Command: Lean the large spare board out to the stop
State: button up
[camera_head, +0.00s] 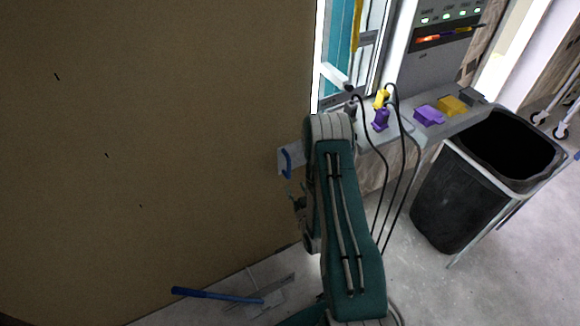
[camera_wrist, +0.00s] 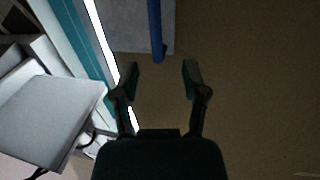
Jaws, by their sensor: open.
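The large brown board (camera_head: 160,150) fills the left of the head view and stands upright; it also fills the right of the wrist view (camera_wrist: 250,90). Near its right edge is a grey plate (camera_wrist: 130,38) with a blue handle (camera_head: 287,163). In the wrist view the handle (camera_wrist: 156,30) points down towards my gripper (camera_wrist: 161,72). My gripper is open, with its two fingers apart and nothing between them. The handle's end lies just beyond the fingertips, roughly centred between them. In the head view my arm hides most of the gripper. The stop cannot be made out.
Right of the board is a lit cabinet with a teal panel (camera_head: 341,40). A ledge holds yellow and purple plugs (camera_head: 381,118) with hanging black cables. A black bin (camera_head: 455,200) stands at the right. A blue bar (camera_head: 217,295) lies low by the board's foot.

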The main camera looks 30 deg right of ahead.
aim_at(290, 170)
jog(key=w+d, duration=0.1)
jog(key=w, duration=0.4)
jog(key=w+d, duration=0.1)
jog(key=w, duration=0.2)
jog(key=shift+w+d, duration=0.25)
jog(key=shift+d, duration=0.05)
jog(key=shift+w, duration=0.2)
jog(key=shift+w+a, duration=0.1)
jog(key=shift+a, duration=0.35)
grip_shut()
jog(key=shift+d, duration=0.25)
